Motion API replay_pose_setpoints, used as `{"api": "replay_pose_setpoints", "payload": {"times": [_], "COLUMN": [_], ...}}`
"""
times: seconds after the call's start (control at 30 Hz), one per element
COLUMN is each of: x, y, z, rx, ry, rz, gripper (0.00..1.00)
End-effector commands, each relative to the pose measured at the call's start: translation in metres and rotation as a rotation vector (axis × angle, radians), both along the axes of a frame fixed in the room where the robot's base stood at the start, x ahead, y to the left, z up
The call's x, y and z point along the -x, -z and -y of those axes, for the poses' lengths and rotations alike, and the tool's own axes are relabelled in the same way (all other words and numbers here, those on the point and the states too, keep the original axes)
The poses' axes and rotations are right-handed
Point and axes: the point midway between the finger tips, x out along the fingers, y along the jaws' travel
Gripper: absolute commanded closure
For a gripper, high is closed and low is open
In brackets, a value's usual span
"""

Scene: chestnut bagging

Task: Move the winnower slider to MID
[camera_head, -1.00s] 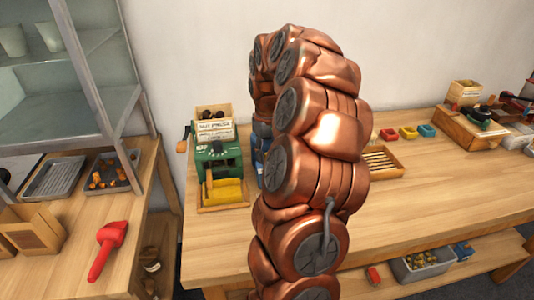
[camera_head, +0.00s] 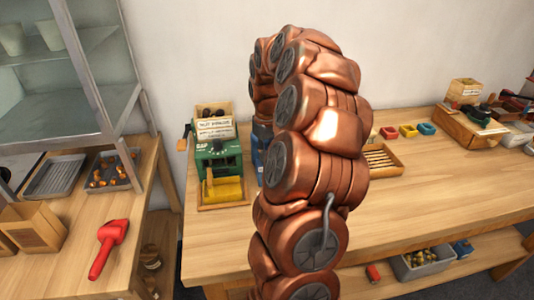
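A green machine (camera_head: 217,162) stands on the long wooden table, left of my copper arm. It has a dark dial-like part on its front, a yellow tray-like part (camera_head: 223,190) below and a white label card (camera_head: 215,130) above. It may be the winnower; I cannot make out a slider or its setting. A blue object (camera_head: 257,165) shows just right of it, partly behind my arm. My arm arches up and bends down at its far side, near the green machine's right.
A red scoop (camera_head: 108,245) and a wooden box (camera_head: 32,228) lie on the left bench. A slatted wooden tray (camera_head: 382,160) and small coloured bins (camera_head: 408,131) stand right of my arm. The table's right front is clear. A grey bin (camera_head: 425,262) sits on the lower shelf.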

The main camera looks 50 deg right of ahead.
Motion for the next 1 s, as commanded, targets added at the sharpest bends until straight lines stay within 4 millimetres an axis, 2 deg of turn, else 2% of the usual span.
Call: {"api": "replay_pose_setpoints", "payload": {"times": [0.93, 0.97, 1.0], "x": [0.007, 0.007, 0.007], "y": [-0.001, -0.001, -0.001], "z": [0.01, 0.01, 0.01], "rx": [0.001, 0.001, 0.001], "ry": [0.001, 0.001, 0.001], "rz": [0.001, 0.001, 0.001], "gripper": [1.0, 0.82, 0.78]}}
